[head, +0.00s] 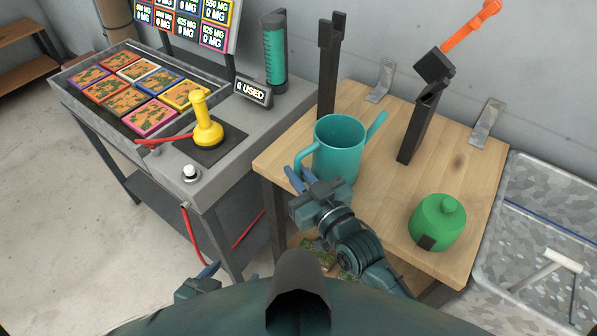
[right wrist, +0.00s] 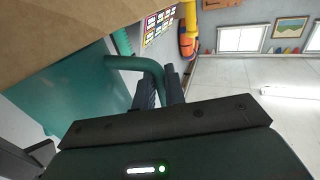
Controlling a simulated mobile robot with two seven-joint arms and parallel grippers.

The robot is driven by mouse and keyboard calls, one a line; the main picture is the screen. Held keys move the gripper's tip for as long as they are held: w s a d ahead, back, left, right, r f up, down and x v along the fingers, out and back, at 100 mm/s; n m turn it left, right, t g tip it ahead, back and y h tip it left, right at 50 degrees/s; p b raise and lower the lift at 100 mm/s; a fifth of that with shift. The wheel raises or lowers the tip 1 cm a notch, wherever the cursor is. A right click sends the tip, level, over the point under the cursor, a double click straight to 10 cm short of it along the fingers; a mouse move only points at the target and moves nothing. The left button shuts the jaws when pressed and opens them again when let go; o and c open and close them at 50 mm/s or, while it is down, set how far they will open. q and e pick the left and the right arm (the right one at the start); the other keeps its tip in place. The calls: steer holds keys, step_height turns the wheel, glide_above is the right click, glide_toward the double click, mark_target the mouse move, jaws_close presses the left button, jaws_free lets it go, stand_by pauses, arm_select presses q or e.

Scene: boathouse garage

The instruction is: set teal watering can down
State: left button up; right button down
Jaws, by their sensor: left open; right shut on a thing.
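The teal watering can (head: 338,162) is upright at the left part of the wooden table (head: 463,165), its open top up and its spout pointing to the upper right. My right gripper (head: 300,176) is shut on the can's handle, on the can's near left side. In the right wrist view, the can (right wrist: 60,105) is beside the wood, and the fingers (right wrist: 160,88) close around its handle. Whether the base touches the tabletop is hard to tell. My left gripper (head: 208,272) is open, low at the bottom, mostly hidden by my body.
A green rounded container (head: 437,222) stands at the table's front right. A dark upright holder (head: 421,125) and a dark post (head: 328,65) stand behind the can. A grey console (head: 225,155) with a yellow joystick (head: 207,125) is to the left. The table's middle is clear.

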steer(key=shift+f, duration=0.1)
steer(key=c, duration=1.4)
jaws_free()
steer(key=c, duration=0.4)
